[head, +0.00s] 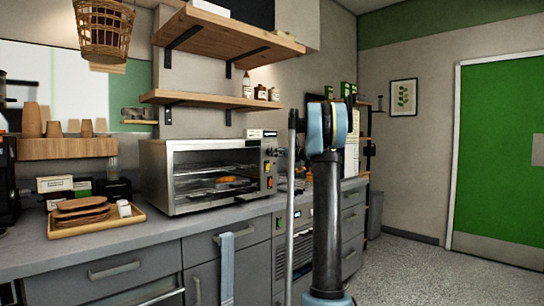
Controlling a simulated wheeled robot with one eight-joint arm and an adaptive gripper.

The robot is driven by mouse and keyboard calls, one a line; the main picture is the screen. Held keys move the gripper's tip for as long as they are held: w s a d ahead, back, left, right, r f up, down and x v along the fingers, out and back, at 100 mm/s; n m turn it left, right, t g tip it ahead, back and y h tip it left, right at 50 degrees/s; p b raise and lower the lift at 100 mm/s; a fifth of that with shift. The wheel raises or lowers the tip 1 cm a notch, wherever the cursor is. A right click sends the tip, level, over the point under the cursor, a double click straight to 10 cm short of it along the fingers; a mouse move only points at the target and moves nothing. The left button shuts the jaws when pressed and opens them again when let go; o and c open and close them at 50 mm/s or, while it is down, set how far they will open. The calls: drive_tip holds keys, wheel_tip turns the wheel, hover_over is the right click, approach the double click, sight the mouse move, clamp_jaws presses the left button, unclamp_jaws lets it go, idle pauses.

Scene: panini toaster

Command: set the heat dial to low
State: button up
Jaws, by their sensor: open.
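The panini toaster (157,180) is a silver box with a dark, open-looking front, standing on the grey counter left of the middle. Wire racks show inside it, with an orange-brown item (227,179) on one. Its control panel (268,168) is the narrow strip at the right of its front, with small knobs or buttons, some yellow or red. They are too small to tell which is the heat dial or how it is set. My arm (326,215) rises in front, right of the toaster and apart from the panel in the picture. My gripper is not visible.
A wooden tray (62,228) with brown slabs and a small white cup lies left of the toaster. A wooden shelf (212,98) hangs above it. A light blue towel (227,268) hangs on the cabinet front. Open floor (410,275) lies at the right, before a green door (500,150).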

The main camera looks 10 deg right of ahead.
drive_tip(key=shift+x, duration=2.3)
drive_tip(key=c, duration=1)
